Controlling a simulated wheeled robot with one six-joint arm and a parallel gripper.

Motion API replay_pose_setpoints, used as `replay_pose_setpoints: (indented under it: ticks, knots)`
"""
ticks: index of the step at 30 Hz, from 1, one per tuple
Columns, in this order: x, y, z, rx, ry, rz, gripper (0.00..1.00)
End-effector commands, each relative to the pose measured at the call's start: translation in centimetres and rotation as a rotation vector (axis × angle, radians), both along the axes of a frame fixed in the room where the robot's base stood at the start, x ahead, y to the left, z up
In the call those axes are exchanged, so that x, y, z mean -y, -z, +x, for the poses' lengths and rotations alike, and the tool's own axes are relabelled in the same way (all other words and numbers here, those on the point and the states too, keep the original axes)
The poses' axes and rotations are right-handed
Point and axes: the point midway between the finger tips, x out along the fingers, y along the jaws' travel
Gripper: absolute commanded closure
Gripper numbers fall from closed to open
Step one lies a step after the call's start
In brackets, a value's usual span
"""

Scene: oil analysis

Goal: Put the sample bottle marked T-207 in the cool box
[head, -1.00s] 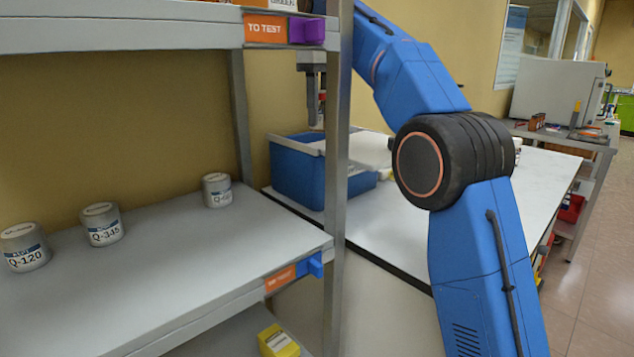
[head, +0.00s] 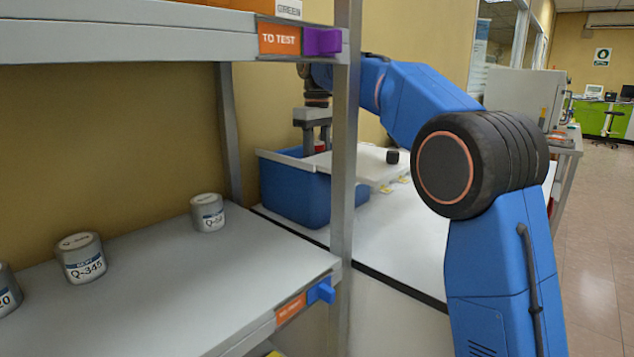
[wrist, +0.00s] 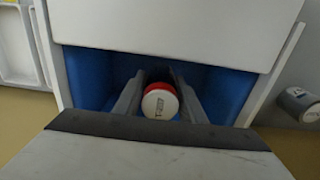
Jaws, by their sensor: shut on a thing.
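The blue cool box (head: 295,190) stands on the white bench behind the shelf post, its top partly open. Its pale lid (head: 362,168) lies to the right with a dark knob on top. My gripper (head: 317,150) points down at the open left part of the box, its fingertips at or below the rim. In the wrist view my gripper (wrist: 158,100) is shut on the sample bottle (wrist: 160,103), seen from above with a white top and red ring. Its mark starts with T; the rest is too small to read surely. Blue box walls surround it.
A shelf (head: 190,270) with grey tins, one marked Q-345 (head: 80,258), stands at the left. Its upright post (head: 346,170) partly hides the box. The bench (head: 415,235) is clear in front of the box.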

Motion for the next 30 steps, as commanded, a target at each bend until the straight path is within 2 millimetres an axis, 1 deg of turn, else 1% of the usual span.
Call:
replay_pose_setpoints:
  ticks: [5,13,17,25,26,27,28,30]
  knots:
    - [0.0,1.2,0.0,0.001,0.000,0.001,0.92]
    - [0.0,4.6,0.0,0.000,-0.001,0.000,0.92]
    - [0.0,5.2,0.0,0.001,-0.001,0.001,0.92]
    - [0.0,5.2,0.0,0.001,-0.001,0.000,0.92]
    - [0.0,5.3,0.0,0.001,-0.001,0.001,0.61]
    - [0.0,5.3,0.0,0.001,-0.001,0.001,0.51]
    - [0.0,5.3,0.0,0.001,-0.001,0.001,0.44]
    - [0.0,5.3,0.0,0.001,-0.001,0.001,0.44]
